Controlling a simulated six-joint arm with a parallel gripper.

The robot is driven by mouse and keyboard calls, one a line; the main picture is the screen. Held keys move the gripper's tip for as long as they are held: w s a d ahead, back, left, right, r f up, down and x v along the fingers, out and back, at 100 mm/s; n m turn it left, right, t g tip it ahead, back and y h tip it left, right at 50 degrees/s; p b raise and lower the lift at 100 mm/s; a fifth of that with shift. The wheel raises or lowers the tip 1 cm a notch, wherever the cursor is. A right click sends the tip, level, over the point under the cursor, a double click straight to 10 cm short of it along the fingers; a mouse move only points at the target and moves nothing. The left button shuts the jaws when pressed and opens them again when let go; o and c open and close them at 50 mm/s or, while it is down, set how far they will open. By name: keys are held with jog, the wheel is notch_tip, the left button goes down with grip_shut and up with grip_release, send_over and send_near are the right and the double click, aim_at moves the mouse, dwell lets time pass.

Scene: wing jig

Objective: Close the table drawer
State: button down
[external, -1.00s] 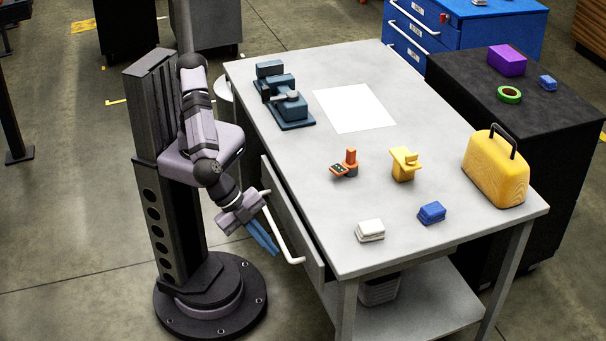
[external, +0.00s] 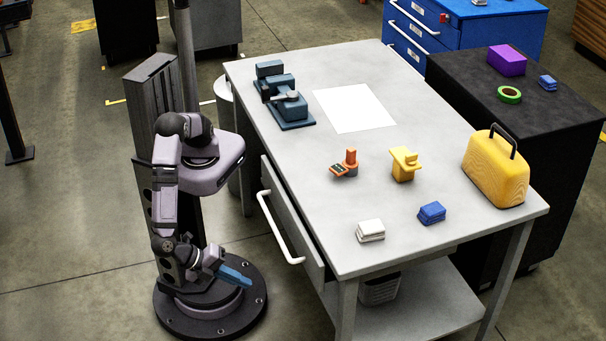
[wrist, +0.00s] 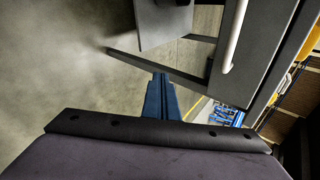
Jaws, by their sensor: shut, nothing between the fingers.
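The table (external: 270,135) has a grey drawer (external: 290,210) in its left side, with a long white handle (external: 274,228). The drawer front stands slightly out from the table's side. The drawer front (wrist: 258,48) and handle (wrist: 234,38) also show at the upper right of the wrist view. My gripper (external: 248,283) has blue fingers, shut together and empty. It hangs low over my round base, left of and below the handle, apart from it. The fingers also show shut at the middle of the wrist view (wrist: 160,78). The drawer's inside is hidden.
On the tabletop are a blue-grey vise (external: 290,108), a white sheet (external: 355,108), an orange tool (external: 350,160), a yellow part (external: 403,165), small white and blue blocks and a yellow case (external: 497,170). The floor between my base and the table is clear.

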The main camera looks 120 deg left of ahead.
aim_at(299, 239)
jog(key=w+a+r+n+t+y, duration=0.1)
jog(key=a+r+n+t+y, duration=0.15)
jog(key=a+r+y, duration=0.55)
jog(key=shift+w+a+f+n+g+h, duration=0.15)
jog(key=shift+w+a+h, duration=0.3)
jog(key=shift+w+a, duration=0.55)
jog(key=shift+w+a+f+h, duration=0.3)
jog(key=shift+w+a+h, duration=0.3)
jog(key=shift+w, duration=0.75)
jog(key=shift+w+a+f+n+g+h, duration=0.1)
jog(key=shift+w+a+f+h, duration=0.2)
jog(key=shift+w+a, duration=0.75)
jog(key=shift+w+d+r, duration=0.1)
jog(key=shift+w+d, duration=0.05)
jog(key=shift+d, duration=0.05)
jog(key=w+a+b, duration=0.1)
jog(key=w+a, duration=0.2)
jog(key=shift+w+a, duration=0.1)
jog(key=shift+a, duration=0.05)
jog(key=shift+w+a+r, duration=0.1)
jog(key=shift+a, duration=0.05)
jog(key=shift+s+d+r, duration=0.2)
jog(key=shift+s+d, duration=0.05)
jog(key=shift+d, duration=0.2)
jog(key=p+v, duration=0.1)
jog(key=v, duration=0.8)
jog(key=shift+s, duration=0.25)
